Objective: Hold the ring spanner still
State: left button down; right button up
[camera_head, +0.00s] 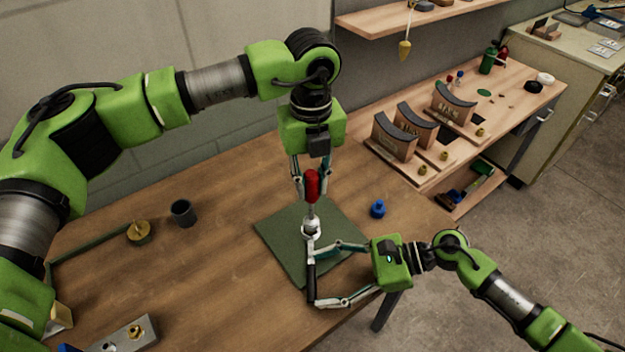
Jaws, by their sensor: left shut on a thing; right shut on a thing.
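The ring spanner (311,272) has a dark handle and a pale, rounded head, and it shows above the green mat (275,236). My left gripper (312,190) points down from above and is shut on a red-handled tool (312,184). The tool's metal shank runs down to the spanner's head. I cannot tell whether it sits in the ring or just in front of it.
A blue knobbed piece (377,209) stands right of the mat. A dark cup (183,213) and a brass piece (139,232) stand to the left. A metal block (130,338) lies at the front left. Curved wooden stands (394,138) are at the back right.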

pick_arm(q)
jog(key=shift+w+a, duration=0.1)
jog(key=shift+w, duration=0.2)
dwell(0.4)
jog(key=shift+f, duration=1.05)
dwell(0.4)
jog(key=shift+n, duration=0.4)
dwell(0.4)
jog(key=shift+m, duration=0.5)
jog(key=shift+r, duration=0.1)
